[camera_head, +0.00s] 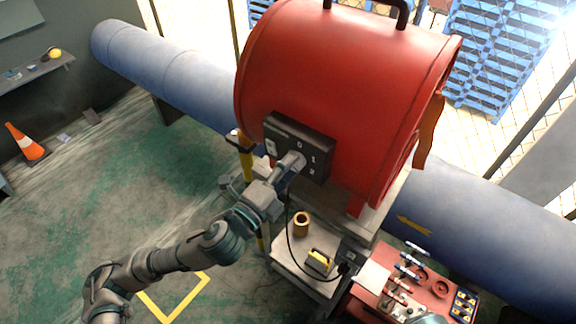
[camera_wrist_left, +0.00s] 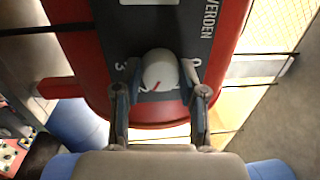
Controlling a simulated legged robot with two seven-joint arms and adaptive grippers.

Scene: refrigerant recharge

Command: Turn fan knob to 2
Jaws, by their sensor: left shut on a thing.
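The red drum-shaped fan (camera_head: 340,85) carries a dark control panel (camera_head: 322,146) with white number marks. My left gripper (camera_head: 293,160) reaches the panel from the lower left in the head view and hides most of the knob there. In the left wrist view the round pale knob (camera_wrist_left: 161,72) has a red pointer line near its lower edge. My left fingers (camera_wrist_left: 160,82) are shut on it, one at each side. A 3 shows left of the knob and a partly hidden mark right of it.
A grey cart (camera_head: 306,278) below the panel holds a brass ring (camera_head: 301,224) and a yellow-and-black device (camera_head: 319,261). A red table (camera_head: 440,302) with valves and fittings is at lower right. A blue pipe (camera_head: 165,75) runs behind the fan.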

